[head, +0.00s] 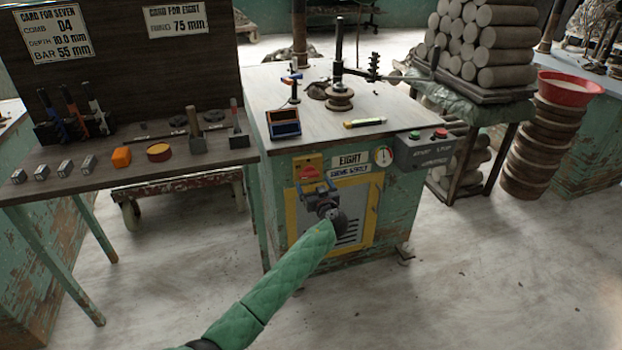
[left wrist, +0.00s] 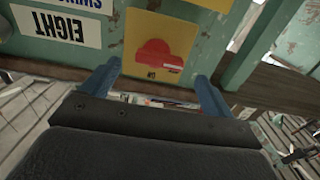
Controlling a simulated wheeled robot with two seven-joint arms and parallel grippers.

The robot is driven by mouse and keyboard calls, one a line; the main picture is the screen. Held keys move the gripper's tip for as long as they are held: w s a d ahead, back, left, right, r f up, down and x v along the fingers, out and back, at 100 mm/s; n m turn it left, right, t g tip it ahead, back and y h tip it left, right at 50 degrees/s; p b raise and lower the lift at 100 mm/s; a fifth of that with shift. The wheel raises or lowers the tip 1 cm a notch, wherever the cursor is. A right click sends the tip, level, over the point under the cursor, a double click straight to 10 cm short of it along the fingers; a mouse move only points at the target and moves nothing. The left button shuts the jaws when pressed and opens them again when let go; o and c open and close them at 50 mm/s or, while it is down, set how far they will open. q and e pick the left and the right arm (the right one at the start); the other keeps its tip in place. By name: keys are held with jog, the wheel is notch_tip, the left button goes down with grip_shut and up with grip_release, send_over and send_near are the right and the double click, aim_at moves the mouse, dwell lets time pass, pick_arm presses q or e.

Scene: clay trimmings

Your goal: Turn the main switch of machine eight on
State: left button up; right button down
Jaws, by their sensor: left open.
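Machine eight (head: 400,205) is a worn green cabinet with a sign reading EIGHT (head: 350,160). Its main switch, a red knob on a yellow plate (head: 308,161), sits at the upper left of the front; the knob (head: 308,173) is partly hidden by my gripper in the head view. In the left wrist view the red knob (left wrist: 155,54) shows whole, ahead of and between the fingers. My left gripper (head: 317,187) is open, its two blue fingers apart, with nothing between the tips; I cannot tell whether they touch the plate. My right gripper is not in view.
A grey box with green and red buttons (head: 424,147) hangs at the cabinet's right top corner. The bench at left (head: 130,165) holds tools and small blocks. Stacked clay cylinders (head: 485,45) stand back right. The floor in front is clear.

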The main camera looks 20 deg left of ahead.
aim_at(310, 177)
pick_arm(q)
jog(key=shift+x, duration=2.25)
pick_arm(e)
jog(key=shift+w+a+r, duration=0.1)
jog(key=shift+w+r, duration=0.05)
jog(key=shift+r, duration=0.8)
pick_arm(q)
jog(key=c, duration=1)
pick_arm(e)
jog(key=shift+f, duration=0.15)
